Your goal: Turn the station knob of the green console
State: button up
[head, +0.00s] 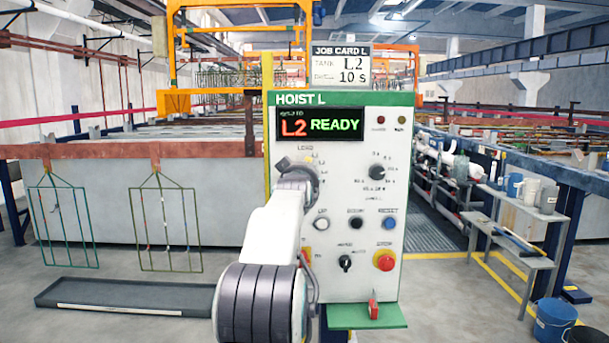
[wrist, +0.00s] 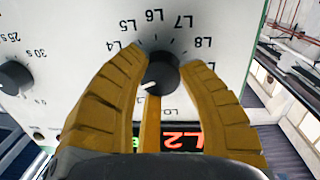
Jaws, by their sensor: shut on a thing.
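The green-topped console (head: 341,200) stands ahead, headed HOIST L. Its display (head: 320,124) reads L2 READY. The station knob (wrist: 162,72) is dark and round, ringed by labels; L4 to L8 are readable, upside down, in the wrist view. A white pointer mark on it points to the lower left there, toward a part of the scale behind a finger. My gripper (wrist: 163,78) is shut on the knob, with one yellow finger on each side. In the head view my gripper (head: 297,167) covers most of the knob at the console's upper left.
A job card (head: 340,66) above reads TANK L2, 10 s. A timer knob (head: 376,172), several buttons and a red stop button (head: 385,260) share the panel. A small green shelf (head: 370,317) juts out below. A side bench (head: 510,235) with cups stands right.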

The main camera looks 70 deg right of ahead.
jog(key=shift+w+r, duration=0.1)
jog(key=shift+r, duration=0.05)
jog(key=o, duration=1.2)
jog(key=v, duration=1.2)
jog(key=shift+o, duration=0.3)
